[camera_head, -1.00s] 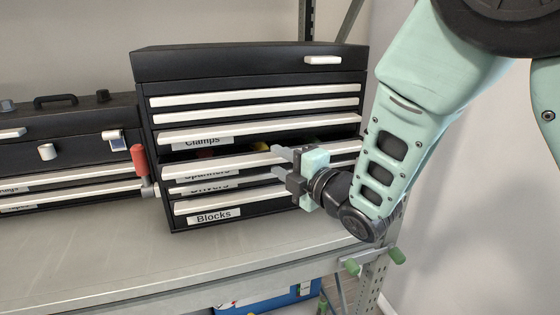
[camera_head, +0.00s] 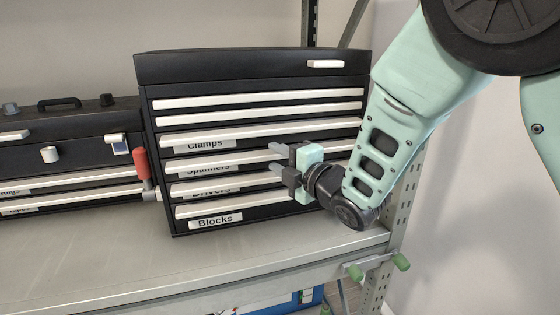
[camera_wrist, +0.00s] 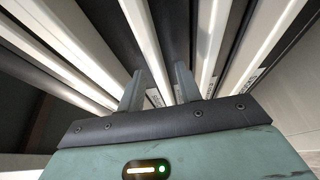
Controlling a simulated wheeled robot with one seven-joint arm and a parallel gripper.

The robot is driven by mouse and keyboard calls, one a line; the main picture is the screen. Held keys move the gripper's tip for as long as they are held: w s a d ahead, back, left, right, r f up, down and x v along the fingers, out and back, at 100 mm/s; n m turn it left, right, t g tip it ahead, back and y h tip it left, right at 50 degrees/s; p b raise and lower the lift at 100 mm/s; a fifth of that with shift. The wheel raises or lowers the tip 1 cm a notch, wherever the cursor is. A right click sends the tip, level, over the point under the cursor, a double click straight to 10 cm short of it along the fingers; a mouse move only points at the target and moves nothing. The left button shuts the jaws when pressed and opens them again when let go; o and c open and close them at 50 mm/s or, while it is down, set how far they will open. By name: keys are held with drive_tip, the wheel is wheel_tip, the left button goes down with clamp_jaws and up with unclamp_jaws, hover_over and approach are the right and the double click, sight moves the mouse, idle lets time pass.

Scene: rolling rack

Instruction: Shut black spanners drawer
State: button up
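The black tool chest (camera_head: 250,66) stands on the shelf, with white handle strips across its drawers. The spanners drawer (camera_head: 208,167) is the one labelled "Spanners", below "Clamps" and above "Drivers". Its front looks level with its neighbours, and no opening shows above it. My gripper (camera_head: 276,157) is in front of the chest's right half, at about the height of the spanners drawer. Its two fingers are apart with nothing seen between them. In the wrist view the gripper (camera_wrist: 158,88) points at the white drawer strips with fingers spread. Whether a fingertip touches the drawer is unclear.
A second, lower black toolbox (camera_head: 70,130) stands to the left, with a red-handled tool (camera_head: 141,164) between the two. The grey shelf (camera_head: 130,262) is clear in front. A rack post (camera_head: 400,225) with green-ended handles (camera_head: 401,263) stands at the right.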

drive_tip(key=b+v, duration=0.7)
drive_tip(key=v, duration=0.5)
drive_tip(key=shift+f, duration=0.25)
drive_tip(key=shift+r+b+v, duration=0.1)
drive_tip(key=shift+b+v, duration=1.25)
drive_tip(key=shift+b, duration=0.6)
drive_tip(key=shift+r+b+v, duration=0.15)
drive_tip(key=shift+b+v, duration=1.2)
drive_tip(key=shift+b, duration=0.6)
